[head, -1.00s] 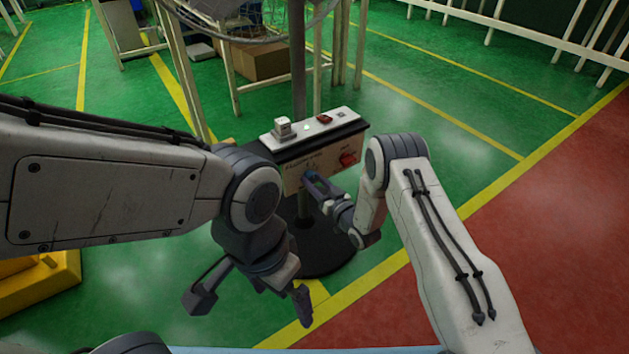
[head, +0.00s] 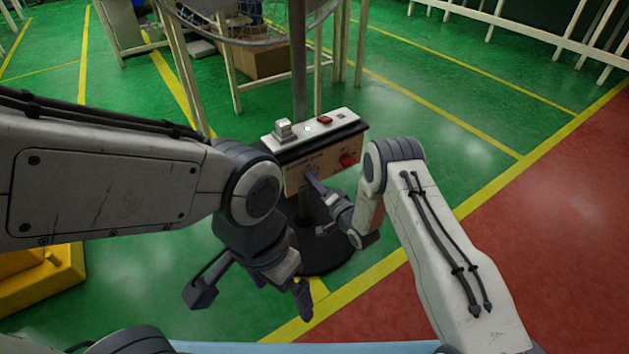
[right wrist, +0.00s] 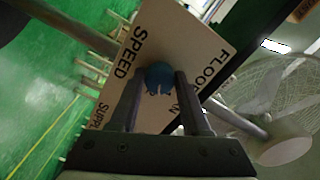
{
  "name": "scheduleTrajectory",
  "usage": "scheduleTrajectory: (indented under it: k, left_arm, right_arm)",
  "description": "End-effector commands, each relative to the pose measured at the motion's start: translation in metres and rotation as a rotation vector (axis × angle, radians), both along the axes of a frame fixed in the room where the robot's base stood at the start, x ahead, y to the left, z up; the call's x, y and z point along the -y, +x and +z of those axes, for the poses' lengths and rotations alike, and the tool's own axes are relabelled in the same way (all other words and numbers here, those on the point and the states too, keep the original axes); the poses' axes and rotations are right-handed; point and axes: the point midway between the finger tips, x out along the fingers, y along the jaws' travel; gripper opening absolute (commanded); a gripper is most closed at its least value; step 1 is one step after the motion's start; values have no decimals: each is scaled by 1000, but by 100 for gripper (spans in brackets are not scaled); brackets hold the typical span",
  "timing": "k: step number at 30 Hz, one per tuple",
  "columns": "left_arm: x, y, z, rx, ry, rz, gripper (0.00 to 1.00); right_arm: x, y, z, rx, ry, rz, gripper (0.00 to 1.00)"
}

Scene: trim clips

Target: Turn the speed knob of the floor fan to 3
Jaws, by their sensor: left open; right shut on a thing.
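The floor fan's control box (head: 297,184) stands on a post in the middle of the head view, with a pale front panel. In the right wrist view, the blue speed knob (right wrist: 159,74) is on that panel beside the word SPEED. My right gripper (head: 312,180) is at the panel's lower left. In the right wrist view its fingers (right wrist: 158,80) are shut on the blue knob, one on each side. The knob's setting and its numbers cannot be read. My left gripper (head: 250,294) is open and empty, below and left of the box.
A red knob (head: 348,159) is on the panel's right. The box top carries a pale switch (head: 283,130) and a red button (head: 325,120). The fan cage (head: 235,32) and pale frame legs are behind. A yellow block (head: 60,275) is at left.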

Motion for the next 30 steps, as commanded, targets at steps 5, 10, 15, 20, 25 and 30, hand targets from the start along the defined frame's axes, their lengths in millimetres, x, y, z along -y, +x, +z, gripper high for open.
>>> scheduleTrajectory:
  k: [5, 10, 15, 20, 25, 30]
  left_arm:
    - [0, 0, 4, 0, 0, 0, 100]
    - [0, 0, 7, 0, 0, 0, 100]
    - [0, 0, 10, 0, 0, 0, 100]
    - [0, 0, 12, 0, 0, 0, 100]
    - [0, 0, 14, 0, 0, 0, 100]
    - [0, 0, 15, 0, 0, 0, 100]
  right_arm:
    - [0, -1, 0, -96, 140, 0, 0]
    - [0, -1, 0, -184, 275, -1, 0]
    - [0, -1, 1, -274, 409, -1, 0]
    - [0, -1, 1, -355, 531, -1, 0]
    - [0, -1, 1, -432, 646, -1, 0]
    - [0, -1, 1, -492, 736, -1, 0]
